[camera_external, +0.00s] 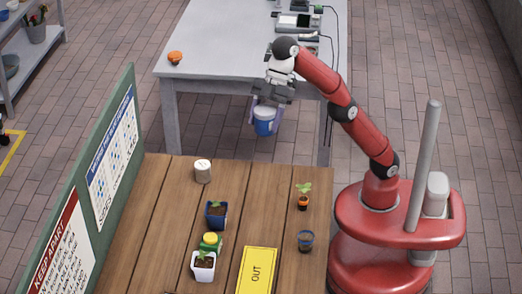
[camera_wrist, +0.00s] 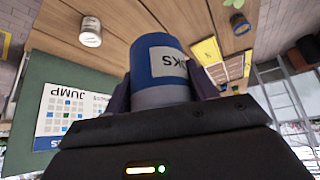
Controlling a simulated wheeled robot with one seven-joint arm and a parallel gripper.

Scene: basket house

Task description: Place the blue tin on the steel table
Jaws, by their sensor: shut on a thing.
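My gripper (camera_external: 264,118) is shut on the blue tin (camera_external: 265,126), which has a pale label band, and holds it in the air, top partly hidden by the fingers. In the wrist view the tin (camera_wrist: 157,60) stands between the two dark fingers of my gripper (camera_wrist: 162,92), its lettering upside down. The steel table (camera_external: 215,45) is the grey table at the back. In the external picture the tin appears just below that table's front edge; its exact height and distance from the edge are hard to tell.
An orange object (camera_external: 175,57) sits at the steel table's left; devices and cables (camera_external: 296,20) lie at its back right. Its middle front looks bare. The wooden table (camera_external: 165,225) holds a white tin (camera_external: 202,171), several pots and a yellow sign (camera_external: 256,270). A green board (camera_external: 110,165) stands left.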

